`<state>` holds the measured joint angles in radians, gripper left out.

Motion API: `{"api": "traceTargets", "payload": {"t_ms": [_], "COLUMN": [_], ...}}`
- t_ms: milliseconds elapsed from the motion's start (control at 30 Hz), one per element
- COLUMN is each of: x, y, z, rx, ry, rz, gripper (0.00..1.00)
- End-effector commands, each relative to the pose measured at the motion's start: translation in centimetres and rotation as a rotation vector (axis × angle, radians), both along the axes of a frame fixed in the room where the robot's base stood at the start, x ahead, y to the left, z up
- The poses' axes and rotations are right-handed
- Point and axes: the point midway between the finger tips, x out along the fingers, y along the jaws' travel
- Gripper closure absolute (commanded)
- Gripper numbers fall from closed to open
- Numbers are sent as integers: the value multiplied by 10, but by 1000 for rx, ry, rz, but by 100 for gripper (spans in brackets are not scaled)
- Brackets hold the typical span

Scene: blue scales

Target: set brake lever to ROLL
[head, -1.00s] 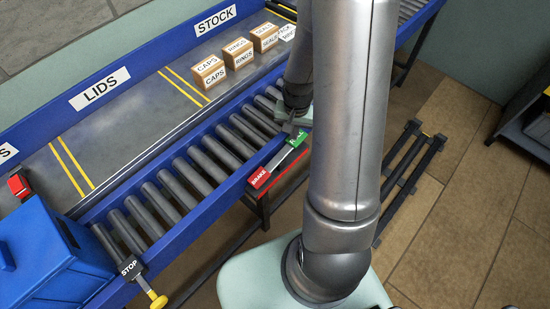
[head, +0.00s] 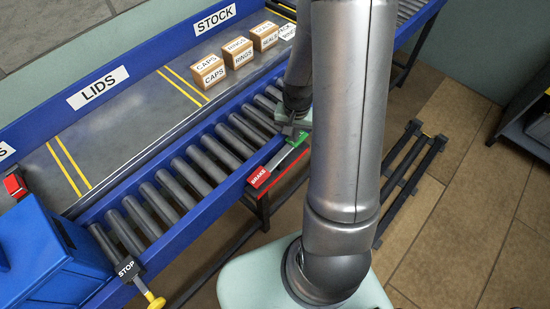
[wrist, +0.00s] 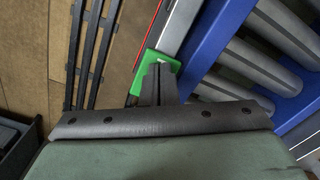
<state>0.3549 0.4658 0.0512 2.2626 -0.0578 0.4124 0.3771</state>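The brake plate runs beside the roller conveyor in the head view. Its red BRAKE end (head: 259,178) is nearer and its green end (head: 299,139) farther, with a grey strip (head: 280,158) between. My gripper (head: 291,133) is down at the green end and covers most of it. In the wrist view my gripper's fingers (wrist: 157,72) are together over the green end (wrist: 143,84), with the grey strip (wrist: 177,28) running away from them. I cannot make out the lever handle itself or whether anything is between the fingers.
The blue conveyor rail and rollers (head: 185,170) lie left of the plate. A yellow-knobbed STOP lever (head: 152,298) and a blue bin (head: 40,255) are at lower left. Labelled boxes (head: 208,72) stand on the shelf. A dark floor rack (head: 410,180) is at right.

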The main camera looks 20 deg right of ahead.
Motion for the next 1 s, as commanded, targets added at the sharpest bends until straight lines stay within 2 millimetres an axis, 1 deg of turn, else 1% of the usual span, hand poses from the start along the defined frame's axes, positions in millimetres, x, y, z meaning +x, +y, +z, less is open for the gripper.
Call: {"api": "traceTargets", "payload": {"t_ms": [867, 1000], "x": [-1, -1], "y": [1, 1], "z": [-15, -12], "rx": [1, 1], "ry": [3, 2], "rz": [1, 1], "gripper": [100, 100]}}
